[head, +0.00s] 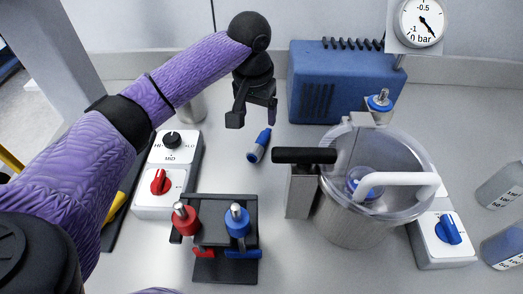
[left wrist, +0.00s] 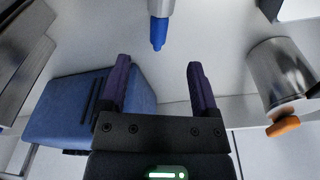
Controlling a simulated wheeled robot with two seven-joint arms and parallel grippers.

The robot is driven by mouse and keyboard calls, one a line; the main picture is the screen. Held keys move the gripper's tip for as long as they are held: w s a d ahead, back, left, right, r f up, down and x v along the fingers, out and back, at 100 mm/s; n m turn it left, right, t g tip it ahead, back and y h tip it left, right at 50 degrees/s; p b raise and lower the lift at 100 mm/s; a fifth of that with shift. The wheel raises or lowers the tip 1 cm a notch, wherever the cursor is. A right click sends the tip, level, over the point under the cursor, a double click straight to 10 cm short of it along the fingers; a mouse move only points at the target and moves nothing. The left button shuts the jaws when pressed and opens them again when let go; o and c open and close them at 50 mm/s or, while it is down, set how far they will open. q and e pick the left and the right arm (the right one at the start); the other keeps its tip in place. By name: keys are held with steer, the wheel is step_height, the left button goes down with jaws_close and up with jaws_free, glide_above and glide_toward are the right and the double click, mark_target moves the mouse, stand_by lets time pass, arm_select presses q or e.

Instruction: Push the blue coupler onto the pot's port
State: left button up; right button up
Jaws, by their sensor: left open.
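My left gripper (head: 252,118) is open and empty above the bench; its two fingers also show in the left wrist view (left wrist: 159,85). A blue-and-grey cylindrical piece (head: 259,146) lies on the bench just below it. In the left wrist view its blue end (left wrist: 158,32) is beyond the fingertips, apart from them. A blue fitting with a metal stem (head: 237,222) stands in a black rack. I cannot tell which is the coupler. The pot (head: 350,224) has a clear lid, and a blue-ringed metal fitting (head: 380,101), seemingly the port, at its back. My right gripper is not in view.
A red fitting (head: 185,220) shares the rack (head: 225,270). A blue box (head: 318,85) and vacuum gauge (head: 421,22) stand behind. Control boxes sit left (head: 158,205) and right (head: 440,255); bottles (head: 503,245) are far right. A metal can (left wrist: 282,70) shows in the left wrist view.

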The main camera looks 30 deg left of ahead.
mark_target(259, 142)
arm_select(q)
steer(key=f+b, duration=0.1)
steer(key=f, duration=0.2)
steer(key=f+b, duration=0.1)
steer(key=f, duration=0.2)
steer(key=f+b, duration=0.2)
steer(key=f, duration=0.2)
steer(key=shift+w, duration=0.35)
steer(key=shift+r, duration=0.15)
steer(key=shift+c, duration=0.9)
jaws_close()
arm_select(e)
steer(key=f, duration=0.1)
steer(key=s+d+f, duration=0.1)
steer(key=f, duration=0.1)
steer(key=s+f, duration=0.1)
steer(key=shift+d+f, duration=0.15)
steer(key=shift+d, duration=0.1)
